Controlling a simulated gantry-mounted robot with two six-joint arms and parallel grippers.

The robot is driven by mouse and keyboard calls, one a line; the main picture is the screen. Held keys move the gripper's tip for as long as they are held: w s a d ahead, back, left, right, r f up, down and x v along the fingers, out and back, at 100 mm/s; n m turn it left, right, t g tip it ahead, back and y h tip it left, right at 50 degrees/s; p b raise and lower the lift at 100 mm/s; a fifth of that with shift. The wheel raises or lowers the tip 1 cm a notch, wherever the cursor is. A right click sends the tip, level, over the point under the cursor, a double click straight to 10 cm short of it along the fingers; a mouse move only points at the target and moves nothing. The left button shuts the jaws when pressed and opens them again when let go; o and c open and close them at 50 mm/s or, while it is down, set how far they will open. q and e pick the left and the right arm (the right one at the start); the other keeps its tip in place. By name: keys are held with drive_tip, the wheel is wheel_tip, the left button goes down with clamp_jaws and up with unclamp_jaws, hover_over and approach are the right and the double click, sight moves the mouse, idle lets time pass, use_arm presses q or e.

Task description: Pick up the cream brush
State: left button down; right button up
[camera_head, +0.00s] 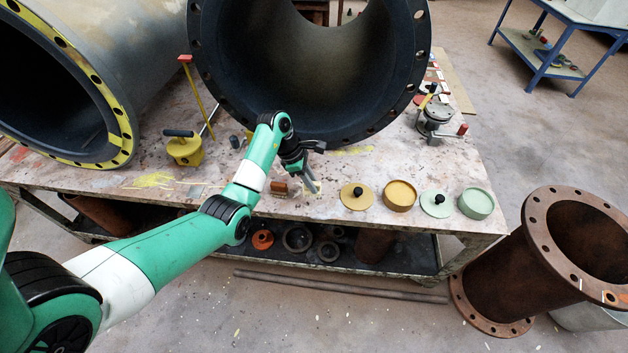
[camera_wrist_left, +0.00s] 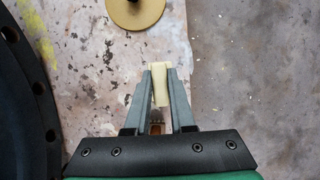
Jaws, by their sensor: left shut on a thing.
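The cream brush (camera_wrist_left: 160,84) shows in the left wrist view between the two fingers of my left gripper (camera_wrist_left: 159,92). Its pale cream part sits at the fingertips, and a darker brownish part shows behind it, nearer the palm. In the head view my left gripper (camera_head: 312,184) points down at the table's front edge, left of the tan disc. I cannot make out the brush clearly there, nor tell whether it is clear of the tabletop. My right gripper is not in view.
A large dark-lined pipe (camera_head: 225,85) stands close behind the gripper. A tan disc with a black knob (camera_head: 348,199), a yellow-brown round tin (camera_head: 399,195), a pale green disc (camera_head: 432,207) and a green tin (camera_head: 476,203) line the table's front edge. A yellow tool (camera_head: 184,150) stands left.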

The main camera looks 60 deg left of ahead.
use_arm(q)
drive_tip(key=s+d+r+p, duration=0.8)
drive_tip(key=s+p, duration=0.2)
drive_tip(key=p, duration=0.1)
drive_tip(key=shift+r+p, duration=0.2)
drive_tip(key=shift+p, duration=0.2)
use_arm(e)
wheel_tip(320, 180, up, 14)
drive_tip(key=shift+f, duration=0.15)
use_arm(q)
drive_tip(key=shift+s, duration=0.1)
drive_tip(key=c, duration=1.4)
unclamp_jaws()
clamp_jaws()
drive_tip(key=shift+a, duration=0.1)
